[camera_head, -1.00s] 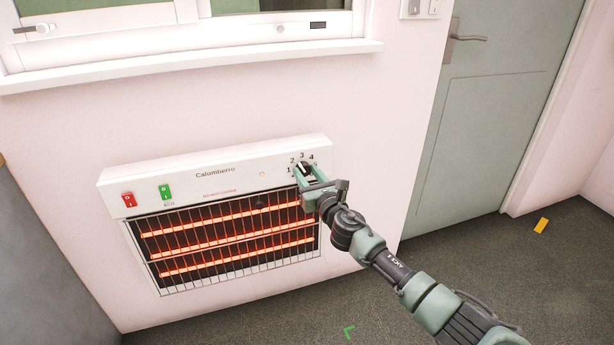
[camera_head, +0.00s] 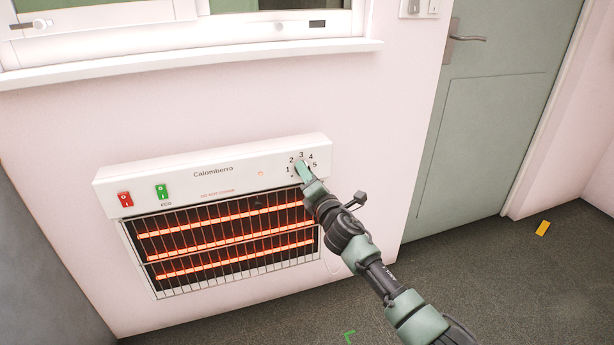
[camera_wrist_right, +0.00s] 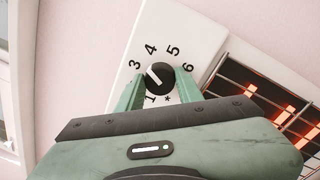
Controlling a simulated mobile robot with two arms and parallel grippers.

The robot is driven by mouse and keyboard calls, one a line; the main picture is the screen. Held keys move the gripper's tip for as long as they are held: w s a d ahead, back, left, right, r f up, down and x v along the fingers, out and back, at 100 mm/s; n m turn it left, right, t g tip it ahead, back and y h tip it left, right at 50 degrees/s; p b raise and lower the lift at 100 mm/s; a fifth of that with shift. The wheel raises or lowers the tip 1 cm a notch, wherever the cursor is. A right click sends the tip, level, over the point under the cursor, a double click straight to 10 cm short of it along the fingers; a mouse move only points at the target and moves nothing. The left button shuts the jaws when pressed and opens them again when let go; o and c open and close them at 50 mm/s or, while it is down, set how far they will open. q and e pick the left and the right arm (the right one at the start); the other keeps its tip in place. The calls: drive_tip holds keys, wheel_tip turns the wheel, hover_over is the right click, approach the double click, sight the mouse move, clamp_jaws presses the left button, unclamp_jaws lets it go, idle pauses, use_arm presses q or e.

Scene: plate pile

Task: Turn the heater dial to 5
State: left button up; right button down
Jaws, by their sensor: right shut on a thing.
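The white heater (camera_head: 226,150) is on the wall, with its dial at the right end of its top panel. My right gripper (camera_head: 302,168) is at the dial and covers most of it in the head view. In the right wrist view the round black dial (camera_wrist_right: 160,76) sits between the two green fingers of the right gripper (camera_wrist_right: 160,82), which is shut on it. Its white pointer line slants up and left, roughly toward the 3. Digits 1, 3, 4, 5 and 6 show around it; the 2 is hidden there. My left gripper is not in view.
A red switch (camera_head: 125,199) and a green switch (camera_head: 162,192) are at the left of the panel. Orange bars glow behind the wire grille (camera_head: 164,293) below. A window sill (camera_head: 200,66) is above; a grey-green door (camera_head: 484,130) is at right.

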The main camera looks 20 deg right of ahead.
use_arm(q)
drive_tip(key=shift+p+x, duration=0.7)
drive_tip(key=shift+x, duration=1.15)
use_arm(e)
drive_tip(key=shift+a+f+m+h, duration=0.15)
drive_tip(key=shift+m+h, duration=0.2)
drive_tip(key=shift+m, duration=3.05)
drive_tip(key=shift+f+m+h, duration=0.15)
drive_tip(key=shift+m+h, duration=0.2)
drive_tip(key=shift+m, duration=3.05)
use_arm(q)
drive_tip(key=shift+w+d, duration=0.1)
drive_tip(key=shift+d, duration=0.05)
use_arm(e)
drive_tip(key=c, duration=1.2)
unclamp_jaws()
drive_tip(key=shift+o, duration=1.4)
drive_tip(key=shift+r, duration=0.1)
